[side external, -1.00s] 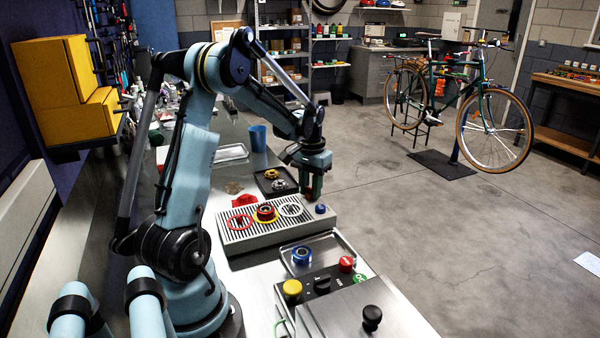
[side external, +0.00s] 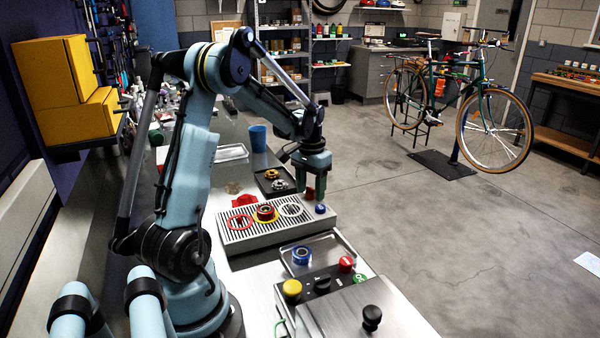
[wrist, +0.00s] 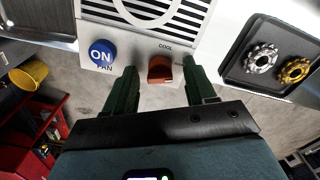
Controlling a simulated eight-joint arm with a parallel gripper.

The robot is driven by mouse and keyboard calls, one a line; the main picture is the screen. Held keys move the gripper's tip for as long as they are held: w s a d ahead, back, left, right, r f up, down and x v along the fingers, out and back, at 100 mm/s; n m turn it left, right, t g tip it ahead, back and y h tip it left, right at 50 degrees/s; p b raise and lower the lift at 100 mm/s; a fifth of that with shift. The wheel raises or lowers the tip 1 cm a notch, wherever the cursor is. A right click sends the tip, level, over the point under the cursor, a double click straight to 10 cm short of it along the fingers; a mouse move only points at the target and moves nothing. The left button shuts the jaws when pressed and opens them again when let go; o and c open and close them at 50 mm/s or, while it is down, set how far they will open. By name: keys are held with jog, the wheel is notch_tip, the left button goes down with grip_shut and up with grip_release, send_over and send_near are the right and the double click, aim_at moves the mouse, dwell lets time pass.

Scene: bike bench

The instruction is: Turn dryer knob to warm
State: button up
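The dryer is a grey, slotted box (side external: 262,238) on the bench. In the wrist view its front panel (wrist: 130,48) shows a red-orange knob (wrist: 160,69) below and beside the word COOL. Lettering to the knob's right is too hidden by a finger to read. My gripper (wrist: 159,75) is open, with one green finger on each side of the knob and a visible gap on the left. Contact on the right is unclear. In the side view my gripper (side external: 315,194) points down at the dryer's far right end, and the knob is hidden behind it.
A blue ON FAN button (wrist: 102,52) sits left of the knob. A dark tray (wrist: 268,62) with silver and gold cogs is close to the right. A metal tray holds a blue ring (side external: 302,255).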

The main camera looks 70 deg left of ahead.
notch_tip(320, 180, up, 12)
dwell(0.8)
jog(key=shift+m, duration=0.6)
notch_tip(320, 180, down, 12)
jog(key=shift+f, duration=0.1)
dwell(0.4)
